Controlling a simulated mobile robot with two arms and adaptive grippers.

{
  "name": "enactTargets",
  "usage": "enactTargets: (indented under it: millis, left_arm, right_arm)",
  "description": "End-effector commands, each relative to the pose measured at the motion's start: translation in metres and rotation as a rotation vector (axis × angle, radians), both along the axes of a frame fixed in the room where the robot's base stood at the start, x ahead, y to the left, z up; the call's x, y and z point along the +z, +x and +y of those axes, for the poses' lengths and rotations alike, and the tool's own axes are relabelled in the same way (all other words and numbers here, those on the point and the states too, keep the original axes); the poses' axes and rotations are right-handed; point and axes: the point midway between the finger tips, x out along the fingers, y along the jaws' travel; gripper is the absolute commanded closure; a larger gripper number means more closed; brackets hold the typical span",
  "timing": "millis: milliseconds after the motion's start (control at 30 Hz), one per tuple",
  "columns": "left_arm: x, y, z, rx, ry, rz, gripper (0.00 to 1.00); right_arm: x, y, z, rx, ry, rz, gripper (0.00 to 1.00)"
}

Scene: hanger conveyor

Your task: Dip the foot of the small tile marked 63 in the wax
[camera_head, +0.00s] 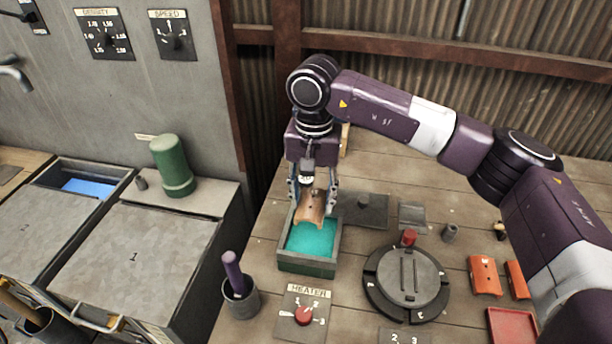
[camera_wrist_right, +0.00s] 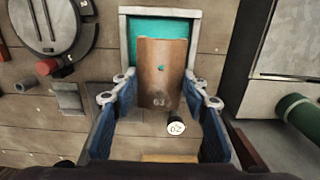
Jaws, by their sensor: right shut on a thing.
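My right gripper (camera_head: 313,200) points down over the far end of a green tray (camera_head: 305,266) filled with teal wax (camera_head: 312,240). It is shut on a curved brown clay tile (camera_head: 310,211), held between its two fingers. In the right wrist view, the tile (camera_wrist_right: 162,70) carries a mark that looks like 63 and a small teal spot. There the tile overlaps the wax (camera_wrist_right: 201,34) inside the tray. I cannot tell whether its foot touches the wax. My left gripper is not in view.
A heater dial (camera_head: 304,315) lies in front of the tray, with a purple-handled pot (camera_head: 241,298) to its left. A round dark turntable (camera_head: 407,275), orange tiles (camera_head: 485,276) and a red tray (camera_head: 511,325) are to the right. A small dark cylinder (camera_wrist_right: 176,127) shows near the tile.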

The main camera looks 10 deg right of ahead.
Motion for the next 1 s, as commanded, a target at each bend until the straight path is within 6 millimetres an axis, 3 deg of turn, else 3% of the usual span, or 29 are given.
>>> enactTargets:
  millis: [300,400,533,767,1000]
  left_arm:
    - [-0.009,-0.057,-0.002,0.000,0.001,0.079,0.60]
    - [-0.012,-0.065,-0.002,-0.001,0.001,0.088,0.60]
    - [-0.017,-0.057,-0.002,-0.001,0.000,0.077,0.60]
    - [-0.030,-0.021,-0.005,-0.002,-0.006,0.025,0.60]
    - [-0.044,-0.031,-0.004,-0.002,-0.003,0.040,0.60]
  right_arm:
    - [-0.012,-0.001,0.000,0.000,0.000,0.001,0.85]
    - [-0.021,0.000,0.000,0.000,0.000,0.000,0.85]
    - [-0.034,-0.001,0.000,0.000,0.000,0.001,0.85]
    - [-0.059,-0.001,0.000,0.000,0.000,0.000,0.85]
    - [-0.073,-0.001,0.000,0.000,0.001,-0.001,0.85]
